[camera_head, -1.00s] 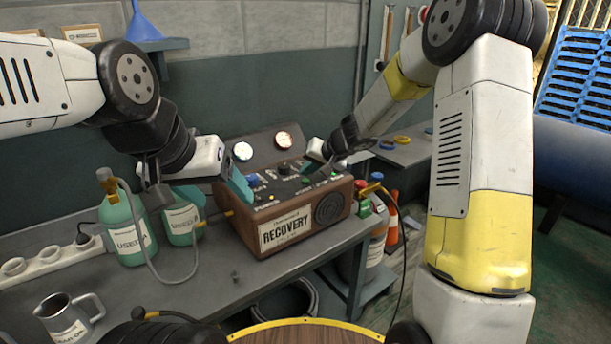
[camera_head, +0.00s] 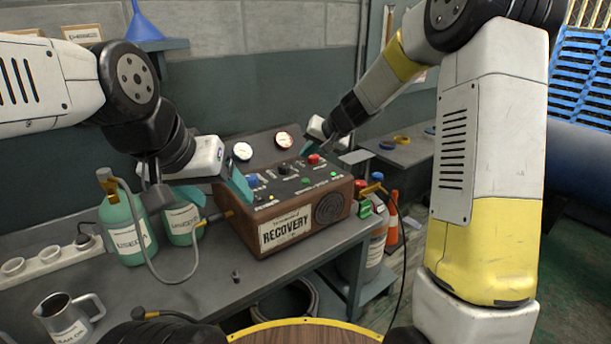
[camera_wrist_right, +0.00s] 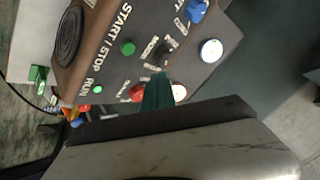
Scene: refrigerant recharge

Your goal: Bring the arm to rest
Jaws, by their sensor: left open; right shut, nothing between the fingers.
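The recovery machine (camera_head: 287,231) is a brown box with a dark sloped control panel, standing on the grey bench. My right gripper (camera_head: 306,149) is shut and empty, just above and behind the panel's back edge, near a red button (camera_head: 313,159). In the right wrist view its teal fingers (camera_wrist_right: 157,92) are together, in front of part of the red button (camera_wrist_right: 136,93); a green START/STOP button (camera_wrist_right: 127,48) and a lit green RUN lamp (camera_wrist_right: 98,89) also show. My left gripper (camera_head: 214,190) is open and empty, left of the machine, one finger overlapping its left side in the picture.
Two green bottles (camera_head: 128,232) with a hose stand on the bench to the left. A metal jug (camera_head: 68,318) is at the front left. Two gauges (camera_head: 243,151) rise behind the panel. An orange cone (camera_head: 391,218) and a cylinder stand right of the bench.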

